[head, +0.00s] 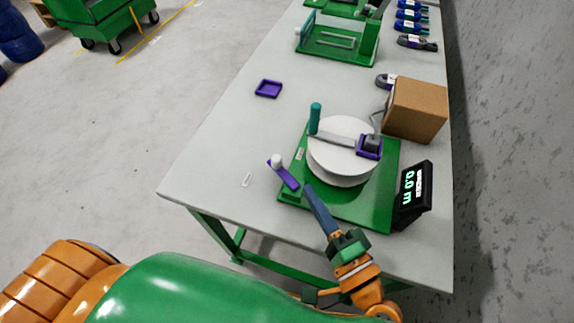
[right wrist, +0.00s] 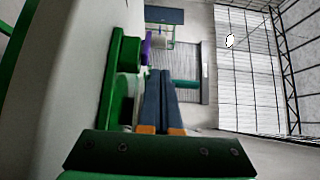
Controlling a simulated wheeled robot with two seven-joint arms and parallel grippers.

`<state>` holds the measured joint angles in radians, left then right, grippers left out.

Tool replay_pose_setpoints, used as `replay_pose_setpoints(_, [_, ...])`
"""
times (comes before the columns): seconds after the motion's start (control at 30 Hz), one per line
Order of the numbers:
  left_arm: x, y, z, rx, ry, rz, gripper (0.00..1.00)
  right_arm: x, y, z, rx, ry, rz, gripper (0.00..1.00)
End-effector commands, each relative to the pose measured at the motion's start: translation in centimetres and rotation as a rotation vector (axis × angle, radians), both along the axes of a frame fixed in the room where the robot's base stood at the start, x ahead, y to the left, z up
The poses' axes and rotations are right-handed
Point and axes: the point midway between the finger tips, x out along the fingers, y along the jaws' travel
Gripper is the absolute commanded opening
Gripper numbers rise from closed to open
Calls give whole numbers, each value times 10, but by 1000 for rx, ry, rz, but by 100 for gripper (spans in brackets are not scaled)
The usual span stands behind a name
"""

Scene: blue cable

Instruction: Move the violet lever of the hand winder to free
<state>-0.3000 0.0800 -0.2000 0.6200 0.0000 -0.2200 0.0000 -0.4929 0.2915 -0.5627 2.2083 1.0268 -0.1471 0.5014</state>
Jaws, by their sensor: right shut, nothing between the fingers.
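The hand winder has a green base (head: 370,201) and a white round drum (head: 328,166) with a teal crank handle (head: 315,118). Its violet lever (head: 285,175), with a white knob, sits at the base's left front corner and angles up to the left. A violet piece also shows in the right wrist view (right wrist: 147,46). My right gripper (head: 311,190) is shut and empty, its dark blue fingers just right of the lever's lower end. Whether they touch it I cannot tell. The closed fingers also show in the right wrist view (right wrist: 161,75). My left gripper is not in view.
A black display (head: 413,194) reading 0.0 m stands right of the winder. A cardboard box (head: 415,109) is behind it. The table's left part is mostly clear.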

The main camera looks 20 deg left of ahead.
Motion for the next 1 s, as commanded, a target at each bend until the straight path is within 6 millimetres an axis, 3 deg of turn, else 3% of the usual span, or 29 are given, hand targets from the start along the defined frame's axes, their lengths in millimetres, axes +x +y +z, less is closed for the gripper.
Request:
replay_pose_setpoints(0.2, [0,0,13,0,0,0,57,34,31,3,2,1,-2,0])
replay_pose_setpoints(0.4, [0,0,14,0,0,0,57,51,48,1,-1,2,1,0])
replay_pose_setpoints(1.0, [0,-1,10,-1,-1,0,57,54,52,-1,-2,1,34,0])
